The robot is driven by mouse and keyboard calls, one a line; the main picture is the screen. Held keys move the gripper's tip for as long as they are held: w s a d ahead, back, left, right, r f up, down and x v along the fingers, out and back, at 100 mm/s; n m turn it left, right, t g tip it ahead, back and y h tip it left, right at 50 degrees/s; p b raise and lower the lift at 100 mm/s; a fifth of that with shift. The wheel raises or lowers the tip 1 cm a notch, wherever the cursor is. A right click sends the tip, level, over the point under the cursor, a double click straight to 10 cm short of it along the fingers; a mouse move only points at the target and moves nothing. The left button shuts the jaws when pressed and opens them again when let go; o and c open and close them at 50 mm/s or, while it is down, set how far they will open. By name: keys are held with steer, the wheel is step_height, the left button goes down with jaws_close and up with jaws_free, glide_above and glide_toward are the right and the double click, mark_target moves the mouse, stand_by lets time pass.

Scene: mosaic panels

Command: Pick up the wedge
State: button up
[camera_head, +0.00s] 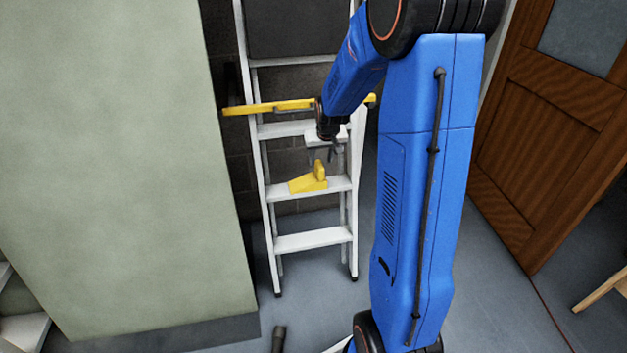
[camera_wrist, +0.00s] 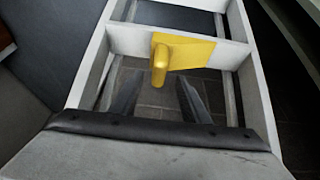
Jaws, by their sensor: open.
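The yellow wedge (camera_head: 308,183) lies on a white step of the stepladder, with a rounded upright part at its right end. In the wrist view the wedge (camera_wrist: 188,53) sits on the ladder step, ahead of my fingertips, its rounded end toward me. My gripper (camera_head: 322,155) is open and just above the wedge in the head view. In the wrist view the dark fingers of my gripper (camera_wrist: 156,88) are spread with nothing between them, apart from the wedge.
The white stepladder (camera_head: 312,240) stands against a dark block wall. A long yellow bar (camera_head: 268,107) crosses it above the wedge, behind my arm. A pale green panel (camera_head: 110,170) stands at left and a wooden door (camera_head: 540,120) at right. Grey floor (camera_head: 490,290) is clear toward the door.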

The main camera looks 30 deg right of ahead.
mark_target(320, 164)
steer(key=shift+w+x, duration=0.2)
steer(key=shift+x, duration=2.6)
steer(key=shift+d+r, duration=0.1)
steer(key=shift+c, duration=0.3)
jaws_close()
